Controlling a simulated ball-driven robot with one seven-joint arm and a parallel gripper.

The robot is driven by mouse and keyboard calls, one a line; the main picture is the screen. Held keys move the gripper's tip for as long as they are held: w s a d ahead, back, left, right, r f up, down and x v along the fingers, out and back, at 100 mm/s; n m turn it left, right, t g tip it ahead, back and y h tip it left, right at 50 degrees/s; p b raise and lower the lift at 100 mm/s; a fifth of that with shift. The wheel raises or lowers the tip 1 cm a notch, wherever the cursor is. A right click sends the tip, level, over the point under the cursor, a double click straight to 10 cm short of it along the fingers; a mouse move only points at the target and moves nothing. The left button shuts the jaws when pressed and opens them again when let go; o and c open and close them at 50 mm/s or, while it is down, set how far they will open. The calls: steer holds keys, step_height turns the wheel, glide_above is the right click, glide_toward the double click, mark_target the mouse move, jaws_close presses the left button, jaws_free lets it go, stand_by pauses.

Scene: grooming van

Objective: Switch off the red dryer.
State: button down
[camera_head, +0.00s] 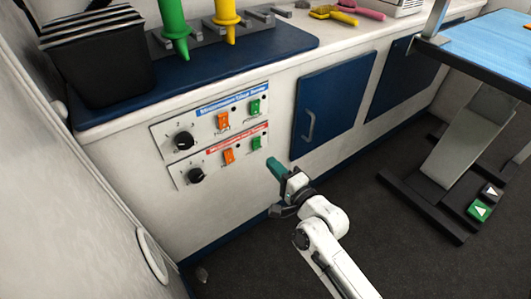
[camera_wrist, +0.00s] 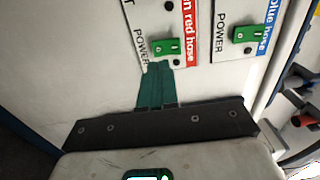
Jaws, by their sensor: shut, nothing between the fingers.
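The lower control panel with the red label (camera_head: 219,155) is on the white cabinet front. It has a black knob (camera_head: 196,175), an orange switch (camera_head: 228,156) and a green switch (camera_head: 256,143). In the wrist view the red label ends in "red hose" (camera_wrist: 190,32), and the green switch (camera_wrist: 167,46) beside it is marked POWER. My gripper (camera_head: 272,163) is shut and empty, just right of and below that green switch. In the wrist view its teal fingertips (camera_wrist: 158,66) lie just below the switch; I cannot tell if they touch the panel. The red dryer itself is not recognisable.
The upper blue-labelled panel (camera_head: 200,120) has its own green switch (camera_head: 255,106), close above. A blue cabinet door (camera_head: 330,105) with a handle is to the right. The blue-topped table (camera_head: 490,40) stands far right. Dark floor is open below.

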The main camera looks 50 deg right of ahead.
steer(key=shift+p+v, duration=0.3)
steer(key=shift+v, duration=2.15)
steer(key=shift+f, duration=0.15)
steer(key=s+a+f+n+g+y, duration=0.1)
steer(key=a+f+n+g+y, duration=0.55)
steer(key=a+n, duration=0.35)
steer(key=s+a+f+n+g+h, duration=0.2)
steer(key=s+n+g, duration=0.75)
steer(key=s, duration=0.45)
step_height(320, 180, up, 32)
steer(key=s+n+p, duration=0.1)
steer(key=p, duration=3.1)
